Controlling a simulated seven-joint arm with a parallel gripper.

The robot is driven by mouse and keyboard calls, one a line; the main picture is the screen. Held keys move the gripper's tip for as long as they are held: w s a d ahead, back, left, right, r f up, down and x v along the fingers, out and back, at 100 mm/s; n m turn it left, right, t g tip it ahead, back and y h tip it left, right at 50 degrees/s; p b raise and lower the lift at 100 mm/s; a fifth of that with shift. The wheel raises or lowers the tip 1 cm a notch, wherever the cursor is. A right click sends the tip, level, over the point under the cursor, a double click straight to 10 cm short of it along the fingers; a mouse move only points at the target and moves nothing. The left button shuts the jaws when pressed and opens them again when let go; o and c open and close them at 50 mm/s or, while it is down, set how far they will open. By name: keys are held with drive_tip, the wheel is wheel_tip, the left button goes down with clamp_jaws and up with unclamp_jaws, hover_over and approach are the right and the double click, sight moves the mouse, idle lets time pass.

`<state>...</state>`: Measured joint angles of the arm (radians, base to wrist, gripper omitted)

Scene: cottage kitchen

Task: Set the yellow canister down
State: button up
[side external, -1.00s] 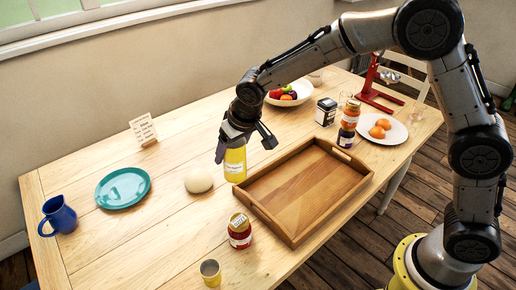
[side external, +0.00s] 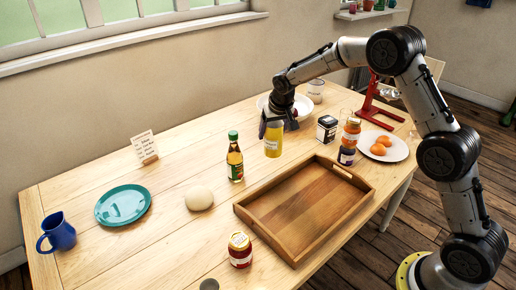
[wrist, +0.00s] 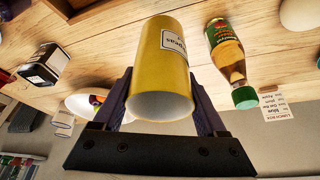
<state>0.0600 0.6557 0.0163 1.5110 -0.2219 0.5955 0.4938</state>
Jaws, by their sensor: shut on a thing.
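The yellow canister (side external: 273,142) is upright between the fingers of my gripper (side external: 275,122), toward the back of the table in the side view. My gripper is shut on it from above. In the wrist view the canister (wrist: 158,65) fills the middle, its pale round end toward the camera and part of a white label showing. The fingers of my gripper (wrist: 160,88) press either side of it. I cannot tell whether its base touches the table or hangs just above it.
A green-capped bottle (side external: 235,160) stands left of the canister, a black-and-white tin (side external: 327,129) to its right. A fruit bowl (side external: 264,101) is behind, partly hidden by my gripper. A wooden tray (side external: 250,219) lies in front. Bare table (side external: 195,150) shows left of the bottle.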

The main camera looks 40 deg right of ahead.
drive_tip(key=shift+w+d+f, duration=0.15)
drive_tip(key=shift+w+f, duration=1.2)
drive_tip(key=shift+f, duration=0.35)
drive_tip(key=shift+w+d+f, duration=0.1)
drive_tip(key=shift+w+f, duration=1.2)
drive_tip(key=shift+f, duration=0.4)
drive_tip(key=shift+w+d+f, duration=0.15)
drive_tip(key=shift+w+f, duration=1.2)
drive_tip(key=shift+f, duration=0.35)
drive_tip(key=shift+f, duration=0.1)
drive_tip(key=o, duration=1.5)
drive_tip(key=shift+f, duration=0.1)
